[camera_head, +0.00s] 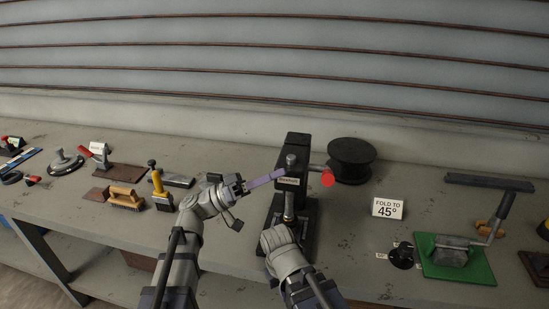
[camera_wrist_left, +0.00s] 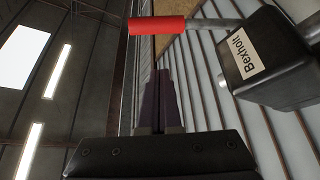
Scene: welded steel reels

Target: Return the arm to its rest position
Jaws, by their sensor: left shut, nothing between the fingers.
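My left gripper (camera_head: 268,179) reaches in from the left above the bench. Its long purple-grey fingers are shut with nothing between them and point right, towards the black press (camera_head: 297,145). In the left wrist view the fingers (camera_wrist_left: 158,100) stand side by side and closed. My right arm's wrist (camera_head: 281,243) is in front of the press's base; its fingers cannot be made out.
The press has a red-handled lever (camera_head: 328,179), also in the left wrist view (camera_wrist_left: 157,26). A black reel (camera_head: 351,160) stands behind it. A "FOLD TO 45°" card (camera_head: 388,208) and green-based tool (camera_head: 455,270) are right. A yellow-handled tool (camera_head: 162,191) and brush (camera_head: 126,196) are left.

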